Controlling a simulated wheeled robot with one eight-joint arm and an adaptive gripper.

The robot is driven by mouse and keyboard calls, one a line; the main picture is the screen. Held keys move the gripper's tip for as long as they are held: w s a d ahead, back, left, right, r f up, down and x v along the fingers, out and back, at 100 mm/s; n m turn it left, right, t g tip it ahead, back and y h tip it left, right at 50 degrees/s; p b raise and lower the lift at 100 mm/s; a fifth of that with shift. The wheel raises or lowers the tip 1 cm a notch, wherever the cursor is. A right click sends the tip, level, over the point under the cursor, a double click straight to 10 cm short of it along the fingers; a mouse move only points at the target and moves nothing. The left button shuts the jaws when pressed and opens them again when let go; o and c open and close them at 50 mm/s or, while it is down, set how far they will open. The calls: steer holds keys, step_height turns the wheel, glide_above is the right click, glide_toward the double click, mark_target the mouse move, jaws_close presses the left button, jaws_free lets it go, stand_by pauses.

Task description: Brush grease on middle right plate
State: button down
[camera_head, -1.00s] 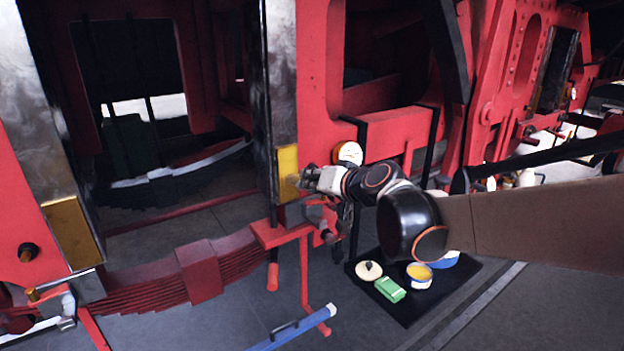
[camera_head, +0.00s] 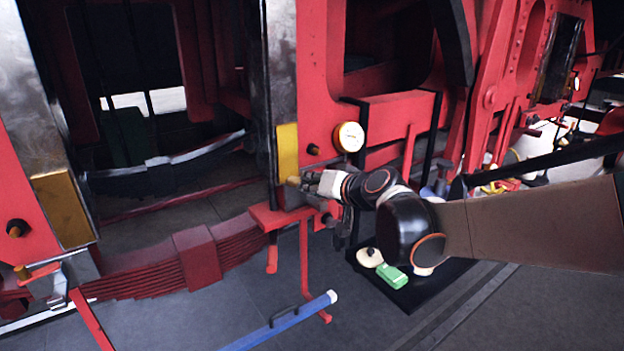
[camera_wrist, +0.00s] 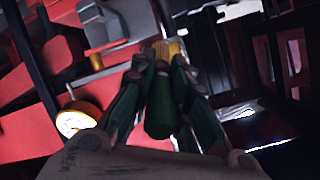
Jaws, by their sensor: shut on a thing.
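The right-hand grey metal plate (camera_head: 281,60) stands upright on the red frame, with a yellow section (camera_head: 288,150) at its lower end. My gripper (camera_head: 308,181) is at the lower right edge of that section. In the wrist view it is shut on a brush with a dark green handle (camera_wrist: 160,112) and yellowish tip (camera_wrist: 168,48). The brush tip appears at or very near the yellow section's lower edge; contact cannot be told. Another plate at the left has its own yellow section (camera_head: 65,208).
A round gauge (camera_head: 349,137) is just right of the plate. A red bracket (camera_head: 285,215) and leaf spring (camera_head: 197,254) lie below. A black mat (camera_head: 405,302) holds a green box (camera_head: 393,277) and a pale round lid (camera_head: 370,257). A blue bar (camera_head: 285,325) is in front.

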steer(key=shift+s, duration=0.1)
steer(key=shift+s+d+p, duration=0.15)
steer(key=shift+s+d, duration=0.4)
steer(key=shift+s, duration=0.25)
steer(key=shift+s+d+p, duration=0.2)
steer(key=shift+s+d, duration=0.4)
steer(key=shift+s, duration=0.25)
steer(key=shift+s+d+p, duration=0.15)
steer(key=shift+s+d, duration=0.4)
steer(key=shift+s, duration=0.25)
steer(key=shift+s+d+p, duration=0.15)
steer(key=shift+s+d, duration=0.3)
steer(key=shift+s, duration=0.2)
steer(key=shift+s+d+p, duration=0.15)
steer(key=shift+s+d, duration=0.25)
steer(key=shift+s, duration=0.2)
steer(key=shift+w, duration=0.1)
steer(key=shift+w+a+b, duration=0.25)
steer(key=shift+w+a, duration=0.45)
steer(key=shift+w, duration=0.3)
steer(key=shift+w+a+b, duration=0.25)
steer(key=shift+w+a, duration=0.5)
steer(key=shift+w, duration=0.3)
steer(key=shift+w+a+b, duration=0.25)
steer(key=shift+w+a, duration=0.45)
steer(key=shift+w, duration=0.3)
steer(key=shift+w+a, duration=0.4)
steer(key=shift+w, duration=0.25)
